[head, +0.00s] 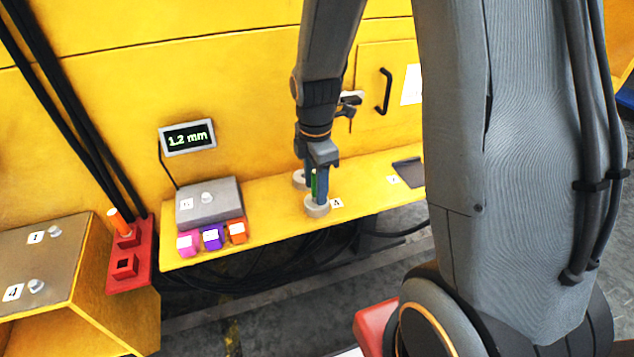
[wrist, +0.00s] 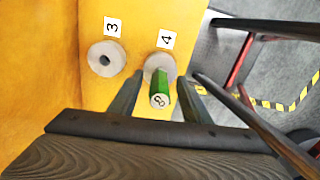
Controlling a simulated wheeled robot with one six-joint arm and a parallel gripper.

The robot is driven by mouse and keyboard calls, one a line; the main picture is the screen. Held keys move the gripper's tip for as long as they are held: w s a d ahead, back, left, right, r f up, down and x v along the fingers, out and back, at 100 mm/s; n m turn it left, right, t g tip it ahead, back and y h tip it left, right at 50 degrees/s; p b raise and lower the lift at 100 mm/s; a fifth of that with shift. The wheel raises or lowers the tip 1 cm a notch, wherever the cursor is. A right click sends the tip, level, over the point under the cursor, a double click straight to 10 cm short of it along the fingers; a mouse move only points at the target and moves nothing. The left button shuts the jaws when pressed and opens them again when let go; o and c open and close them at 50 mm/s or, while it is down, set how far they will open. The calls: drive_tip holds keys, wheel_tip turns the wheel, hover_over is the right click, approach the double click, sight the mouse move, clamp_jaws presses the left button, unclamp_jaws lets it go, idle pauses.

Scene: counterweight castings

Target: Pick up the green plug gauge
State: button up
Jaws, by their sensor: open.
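The green plug gauge (wrist: 160,96) stands in the round grey ring marked 4 (wrist: 160,66) in the wrist view. Its end face carries a dark figure that I cannot read surely. My gripper (wrist: 158,92) is open, with one finger on either side of the gauge. I cannot tell whether either finger touches it. In the head view my gripper (head: 318,188) points down over the yellow shelf, and a strip of the green gauge (head: 314,184) shows between its fingers above the grey ring (head: 317,207).
An empty grey ring marked 3 (wrist: 106,58) sits beside ring 4. On the shelf's left are a grey block (head: 208,200) and pink, purple and orange blocks (head: 212,238). A display reading 1.2 mm (head: 188,138) stands behind. A red holder (head: 130,258) has an orange plug (head: 119,222).

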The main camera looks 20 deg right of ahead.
drive_tip(key=shift+f, duration=0.6)
clamp_jaws()
drive_tip(key=shift+r, duration=0.1)
